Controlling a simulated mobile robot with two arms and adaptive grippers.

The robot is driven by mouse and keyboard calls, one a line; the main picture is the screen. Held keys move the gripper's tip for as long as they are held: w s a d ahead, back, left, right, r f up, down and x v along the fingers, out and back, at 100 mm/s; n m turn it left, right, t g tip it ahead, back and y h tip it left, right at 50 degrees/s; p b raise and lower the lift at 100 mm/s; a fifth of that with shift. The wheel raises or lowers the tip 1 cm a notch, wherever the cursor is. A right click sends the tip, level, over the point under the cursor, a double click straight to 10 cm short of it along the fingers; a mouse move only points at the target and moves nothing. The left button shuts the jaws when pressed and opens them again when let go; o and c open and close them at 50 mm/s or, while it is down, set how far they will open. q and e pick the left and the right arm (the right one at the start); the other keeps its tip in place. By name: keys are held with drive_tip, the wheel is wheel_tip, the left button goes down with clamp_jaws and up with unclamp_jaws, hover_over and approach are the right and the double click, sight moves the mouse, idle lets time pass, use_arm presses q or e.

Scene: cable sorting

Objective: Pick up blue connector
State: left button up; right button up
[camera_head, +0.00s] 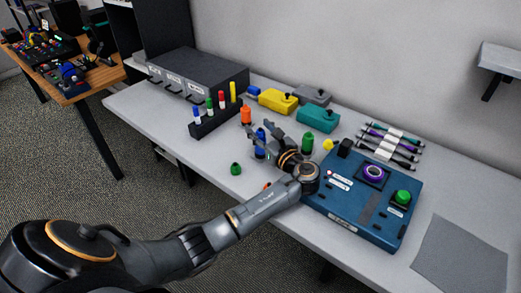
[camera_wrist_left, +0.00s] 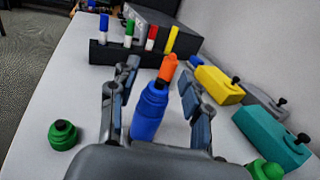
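The blue connector (camera_head: 259,150) stands upright on the white table. In the left wrist view the blue connector (camera_wrist_left: 149,112) is between the two fingers of my left gripper (camera_wrist_left: 158,88), with a visible gap on the right side. My left gripper (camera_head: 267,140) is open and reaches over the table from the lower left in the head view. I cannot tell whether either finger touches the connector. Its base is partly hidden by my gripper. My right gripper is not in view.
An orange connector (camera_head: 246,115) stands just behind, and a green one (camera_head: 236,169) stands to the left. A marker rack (camera_head: 215,124), yellow (camera_head: 278,101) and teal (camera_head: 318,118) boxes stand behind. A blue panel (camera_head: 345,208) lies right. The table's front left is clear.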

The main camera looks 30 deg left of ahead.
use_arm(q)
clamp_jaws()
idle(0.4)
